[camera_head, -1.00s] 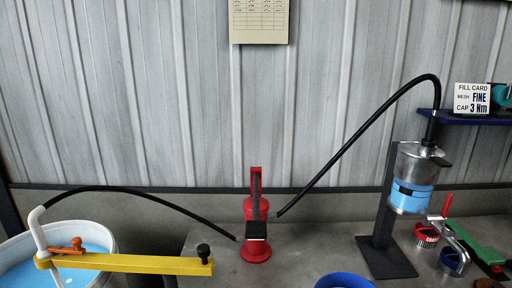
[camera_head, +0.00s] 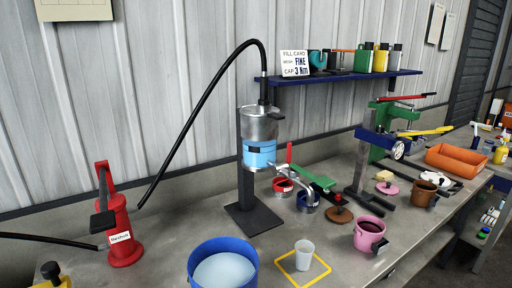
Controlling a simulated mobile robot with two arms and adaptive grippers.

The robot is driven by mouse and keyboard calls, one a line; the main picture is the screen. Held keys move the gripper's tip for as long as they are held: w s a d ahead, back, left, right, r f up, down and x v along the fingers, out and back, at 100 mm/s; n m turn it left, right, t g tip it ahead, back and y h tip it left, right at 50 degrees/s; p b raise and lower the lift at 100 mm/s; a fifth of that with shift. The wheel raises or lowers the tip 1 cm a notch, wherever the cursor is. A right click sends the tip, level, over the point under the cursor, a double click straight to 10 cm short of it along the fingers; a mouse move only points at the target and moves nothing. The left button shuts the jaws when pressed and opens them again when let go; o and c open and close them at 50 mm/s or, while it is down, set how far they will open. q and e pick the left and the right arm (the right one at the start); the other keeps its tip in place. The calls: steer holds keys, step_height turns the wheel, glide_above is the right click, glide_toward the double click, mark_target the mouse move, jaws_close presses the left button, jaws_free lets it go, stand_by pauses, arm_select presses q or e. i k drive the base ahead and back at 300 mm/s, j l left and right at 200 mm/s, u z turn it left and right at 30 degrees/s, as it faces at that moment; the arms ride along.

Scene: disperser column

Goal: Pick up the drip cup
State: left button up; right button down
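A small translucent white cup (camera_head: 304,255) stands upright inside a yellow square outline (camera_head: 284,268) near the front of the bench; it looks like the drip cup, though no label shows. Just left of it is a large blue pot (camera_head: 197,268) with pale contents. Behind it, the clear and blue column (camera_head: 259,150) hangs on a dark stand (camera_head: 247,192), with a spout at its lower right. Neither of my grippers is in view.
A red pump (camera_head: 121,232) with black hoses stands at left. A pink mug (camera_head: 369,234), brown mug (camera_head: 421,193), green press (camera_head: 386,128) and orange tray (camera_head: 457,160) stand right. A blue shelf (camera_head: 340,77) holds containers.

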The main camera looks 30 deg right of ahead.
mark_target(305, 250)
steer(key=z, duration=1.4)
steer(key=i+l+u, duration=0.2)
steer(key=l, duration=0.15)
steer(key=l+u, duration=0.2)
steer(key=l, duration=0.15)
